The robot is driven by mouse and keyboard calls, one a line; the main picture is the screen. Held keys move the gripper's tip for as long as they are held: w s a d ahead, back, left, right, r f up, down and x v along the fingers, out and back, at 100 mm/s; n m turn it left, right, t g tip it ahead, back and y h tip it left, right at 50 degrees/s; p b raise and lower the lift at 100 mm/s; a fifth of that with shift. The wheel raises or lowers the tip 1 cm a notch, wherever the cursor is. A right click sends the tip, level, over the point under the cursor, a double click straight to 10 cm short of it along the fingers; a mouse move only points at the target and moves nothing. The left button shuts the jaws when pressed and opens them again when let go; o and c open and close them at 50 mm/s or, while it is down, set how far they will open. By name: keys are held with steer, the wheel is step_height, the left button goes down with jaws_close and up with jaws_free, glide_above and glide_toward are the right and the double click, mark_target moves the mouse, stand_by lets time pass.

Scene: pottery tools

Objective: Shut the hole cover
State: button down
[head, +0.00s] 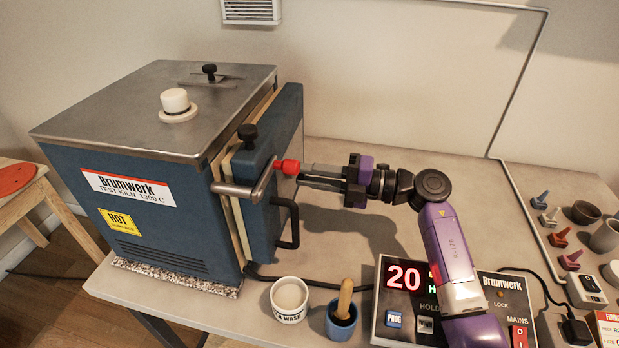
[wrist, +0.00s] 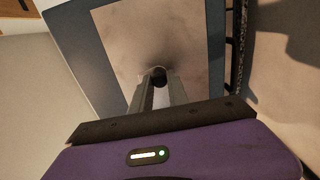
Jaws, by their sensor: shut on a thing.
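The kiln (head: 150,206) stands on the left of the table in the head view. Its lid has a small metal plate with a black knob (head: 209,71); I cannot tell whether this is the hole cover. My gripper (head: 300,171) reaches level from the right to the kiln's door side, its tips beside a red ball knob (head: 290,167). In the wrist view my gripper (wrist: 158,86) is closed on a small dark round thing (wrist: 158,75) in front of a pale panel (wrist: 130,35). The fingers hide most of it, and I cannot see a hole clearly.
A white plug (head: 175,101) sits on the lid. A metal latch bar (head: 236,190) and a black door handle (head: 291,225) lie close to my gripper. A white cup (head: 289,308), a blue pot (head: 341,324) and a controller (head: 398,300) stand in front.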

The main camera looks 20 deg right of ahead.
steer(key=shift+f, duration=0.1)
steer(key=c, duration=1.3)
jaws_free()
steer(key=shift+s+d, duration=0.1)
steer(key=b+v, duration=0.1)
steer(key=v, duration=0.6)
steer(key=shift+s+d, duration=0.2)
